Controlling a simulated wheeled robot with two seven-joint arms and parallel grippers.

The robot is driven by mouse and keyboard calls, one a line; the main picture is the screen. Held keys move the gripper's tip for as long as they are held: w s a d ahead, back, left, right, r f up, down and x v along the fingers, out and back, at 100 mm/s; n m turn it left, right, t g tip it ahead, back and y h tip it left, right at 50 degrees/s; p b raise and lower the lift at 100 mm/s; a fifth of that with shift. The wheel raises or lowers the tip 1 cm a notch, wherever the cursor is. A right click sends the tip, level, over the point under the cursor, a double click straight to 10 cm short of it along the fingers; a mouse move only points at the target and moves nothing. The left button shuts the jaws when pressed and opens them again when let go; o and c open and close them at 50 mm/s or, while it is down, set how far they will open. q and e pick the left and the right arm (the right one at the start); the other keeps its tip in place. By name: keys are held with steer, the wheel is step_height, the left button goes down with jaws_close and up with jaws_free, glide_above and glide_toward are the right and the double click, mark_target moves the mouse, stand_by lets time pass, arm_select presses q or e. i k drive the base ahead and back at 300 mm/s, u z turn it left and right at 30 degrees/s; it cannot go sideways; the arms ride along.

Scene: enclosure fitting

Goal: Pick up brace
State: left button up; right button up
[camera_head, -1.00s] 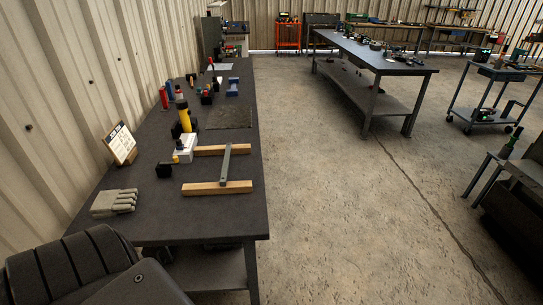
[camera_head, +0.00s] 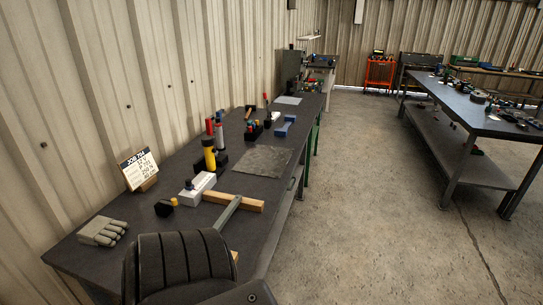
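A grey bar, which I take to be the brace (camera_head: 229,211), lies at the near part of the left workbench (camera_head: 150,213). Its far end rests on a wooden block (camera_head: 245,203). Its near end is hidden behind a black ribbed form at the bottom of the view. A small piece of a second wooden block (camera_head: 235,256) shows beside that form. Neither of my grippers is in view, and nothing is seen touching the bar.
A white box (camera_head: 196,187), a black and yellow item (camera_head: 165,207), a yellow cylinder (camera_head: 209,155), a grey glove (camera_head: 102,231) and a job sign (camera_head: 138,170) stand near the bar. A corrugated wall runs along the left. Open floor (camera_head: 380,200) lies to the right.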

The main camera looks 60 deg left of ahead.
mark_target(222, 222)
steer(key=i, duration=1)
steer(key=u, duration=2.85)
